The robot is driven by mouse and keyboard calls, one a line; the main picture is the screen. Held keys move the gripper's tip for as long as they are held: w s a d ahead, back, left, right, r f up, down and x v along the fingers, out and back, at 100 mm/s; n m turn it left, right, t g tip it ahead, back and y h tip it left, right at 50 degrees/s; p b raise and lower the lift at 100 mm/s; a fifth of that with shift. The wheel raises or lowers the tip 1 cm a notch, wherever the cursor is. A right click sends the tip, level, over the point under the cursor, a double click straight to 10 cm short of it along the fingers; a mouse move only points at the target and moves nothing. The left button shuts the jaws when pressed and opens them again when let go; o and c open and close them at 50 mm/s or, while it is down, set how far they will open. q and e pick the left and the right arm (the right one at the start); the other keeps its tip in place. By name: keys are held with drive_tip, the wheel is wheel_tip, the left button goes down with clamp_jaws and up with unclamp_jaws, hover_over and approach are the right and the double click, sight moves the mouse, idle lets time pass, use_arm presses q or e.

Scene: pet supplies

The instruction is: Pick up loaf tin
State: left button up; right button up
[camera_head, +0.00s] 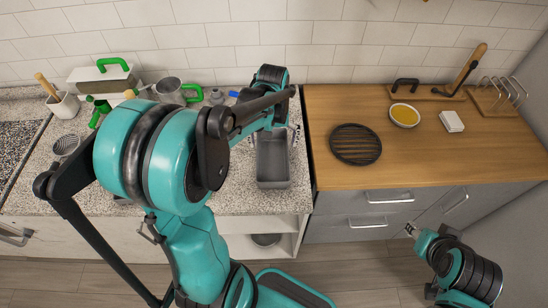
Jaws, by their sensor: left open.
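The grey rectangular loaf tin (273,172) sits on the speckled counter near its right end, with its long side pointing away from me. My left gripper (279,129) points down at the tin's far end. It is open, but its fingers are small and partly hidden by my own arm, so I cannot tell whether they touch the rim. The tin's far end is partly covered by the gripper. My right gripper (412,230) is low at the right, in front of the grey drawers and well away from the tin. Its jaws are too small to read.
A wooden counter (440,165) on the right holds a round black trivet (356,144), a yellow-filled bowl (404,115) and a white block (452,121). A metal watering can (170,91) and other green-handled items stand at the back left. The tiled wall is close behind.

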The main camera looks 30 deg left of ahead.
use_arm(q)
drive_tip(key=f, duration=0.2)
drive_tip(key=f+b, duration=0.1)
drive_tip(key=shift+s+a, duration=0.1)
drive_tip(key=shift+a, duration=0.15)
drive_tip(key=shift+f, duration=0.3)
drive_tip(key=b, duration=0.2)
hover_over(273, 163)
wheel_tip(273, 163, down, 4)
drive_tip(key=shift+a+f, duration=0.1)
drive_tip(key=shift+f, duration=0.05)
drive_tip(key=c, duration=1)
wheel_tip(273, 163, up, 4)
drive_tip(key=shift+r+p, duration=0.15)
drive_tip(key=shift+p, duration=0.85)
drive_tip(key=s+d+r+p, duration=0.3)
drive_tip(key=s+d+r, duration=0.4)
drive_tip(key=s, duration=0.2)
